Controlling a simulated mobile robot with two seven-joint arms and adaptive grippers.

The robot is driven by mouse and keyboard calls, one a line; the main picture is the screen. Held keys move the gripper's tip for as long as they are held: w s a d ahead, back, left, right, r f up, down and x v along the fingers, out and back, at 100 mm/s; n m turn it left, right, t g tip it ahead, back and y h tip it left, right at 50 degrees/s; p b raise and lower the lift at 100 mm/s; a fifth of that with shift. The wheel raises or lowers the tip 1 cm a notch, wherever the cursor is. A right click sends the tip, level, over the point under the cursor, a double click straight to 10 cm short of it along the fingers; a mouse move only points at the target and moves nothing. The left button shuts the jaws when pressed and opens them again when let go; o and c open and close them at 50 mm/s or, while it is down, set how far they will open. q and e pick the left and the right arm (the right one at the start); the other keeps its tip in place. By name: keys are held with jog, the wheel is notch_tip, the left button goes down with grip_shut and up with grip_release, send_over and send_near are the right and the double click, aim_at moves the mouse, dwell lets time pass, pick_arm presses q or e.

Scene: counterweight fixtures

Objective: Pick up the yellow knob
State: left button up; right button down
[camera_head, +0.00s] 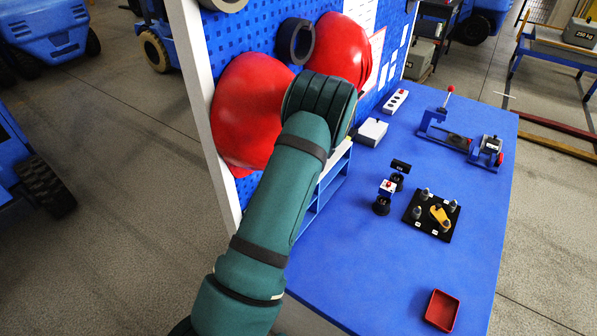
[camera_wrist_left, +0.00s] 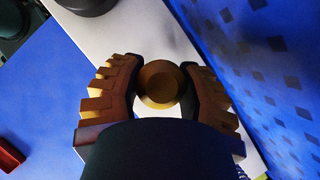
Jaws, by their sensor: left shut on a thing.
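The yellow knob (camera_wrist_left: 160,85) shows as a round, orange-brown disc in the left wrist view. My left gripper (camera_wrist_left: 161,79) has its ribbed fingers closed on both sides of it. A white surface (camera_wrist_left: 130,38) lies behind the knob; I cannot tell whether the knob touches it. In the head view my green left arm reaches up to the pegboard, and its forearm hides the gripper and the knob. My right gripper is in neither view.
Two red helmets (camera_head: 250,110) hang on the blue pegboard (camera_head: 228,42) close to my left arm. The blue table (camera_head: 400,265) carries a red tray (camera_head: 441,310), a black plate (camera_head: 446,229) with a yellow part, and a white box (camera_head: 371,132). The table's front middle is clear.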

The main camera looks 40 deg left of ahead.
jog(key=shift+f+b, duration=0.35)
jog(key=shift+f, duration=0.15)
pick_arm(q)
jog(key=w+d, duration=1.1)
jog(key=w, duration=0.2)
jog(key=shift+w, duration=0.35)
jog(key=shift+s+f, duration=0.1)
jog(key=shift+f, duration=0.05)
